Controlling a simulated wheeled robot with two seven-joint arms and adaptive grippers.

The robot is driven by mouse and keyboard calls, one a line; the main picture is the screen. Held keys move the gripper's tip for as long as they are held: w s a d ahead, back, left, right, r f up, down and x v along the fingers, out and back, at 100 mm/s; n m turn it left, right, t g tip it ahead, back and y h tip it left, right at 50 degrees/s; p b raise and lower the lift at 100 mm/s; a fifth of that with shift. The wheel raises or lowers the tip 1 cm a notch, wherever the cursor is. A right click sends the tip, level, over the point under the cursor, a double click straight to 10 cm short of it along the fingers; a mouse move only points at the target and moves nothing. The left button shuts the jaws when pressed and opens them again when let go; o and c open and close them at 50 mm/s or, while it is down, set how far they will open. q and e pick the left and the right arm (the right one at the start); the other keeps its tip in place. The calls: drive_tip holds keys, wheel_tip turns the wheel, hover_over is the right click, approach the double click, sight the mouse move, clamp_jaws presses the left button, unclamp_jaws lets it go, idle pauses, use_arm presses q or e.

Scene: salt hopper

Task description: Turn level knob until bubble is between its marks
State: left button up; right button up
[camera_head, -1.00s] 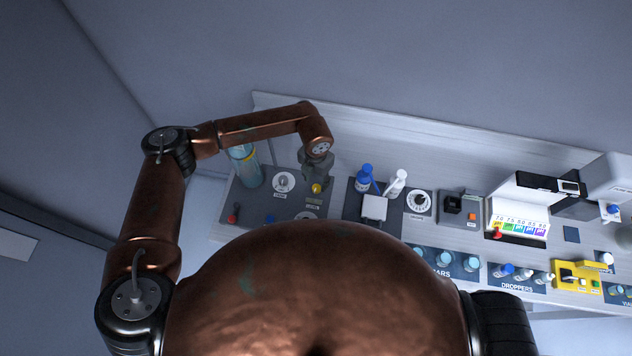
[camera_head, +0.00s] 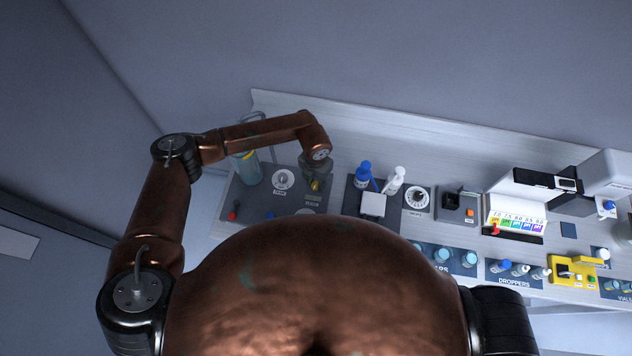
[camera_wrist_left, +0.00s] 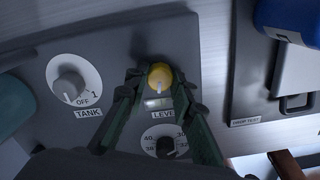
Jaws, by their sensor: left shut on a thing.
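The yellow level knob (camera_wrist_left: 160,77) with a pale pointer line sits on the dark panel above the "LEVEL" label (camera_wrist_left: 163,115). My left gripper (camera_wrist_left: 161,80) has its two green-black fingers on either side of the knob and is shut on it. A small pale level window (camera_wrist_left: 157,103) lies just below the knob, between the fingers. The bubble and its marks are too small to make out. In the head view my left gripper (camera_head: 315,180) is over the yellow knob and partly hides it. My right gripper is not in view.
The white-dialled TANK knob (camera_wrist_left: 72,85) is left of the level knob, and another numbered dial (camera_wrist_left: 165,145) is below it. A blue-capped bottle (camera_head: 363,173) and a white bottle (camera_head: 394,180) stand to the right. A clear cylinder (camera_head: 247,168) stands left.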

use_arm(q)
drive_tip(key=c, duration=0.3)
clamp_jaws()
drive_tip(key=m+b, duration=0.1)
drive_tip(key=b, duration=0.1)
drive_tip(key=shift+w+f+b, duration=0.1)
drive_tip(key=shift+f+b, duration=0.1)
drive_tip(key=shift+b, duration=0.2)
drive_tip(key=shift+r+m+b, duration=0.15)
drive_tip(key=shift+m+b, duration=0.5)
drive_tip(key=shift+m, duration=0.05)
drive_tip(key=o, duration=1)
unclamp_jaws()
drive_tip(key=shift+c, duration=0.2)
drive_tip(key=shift+r, duration=0.1)
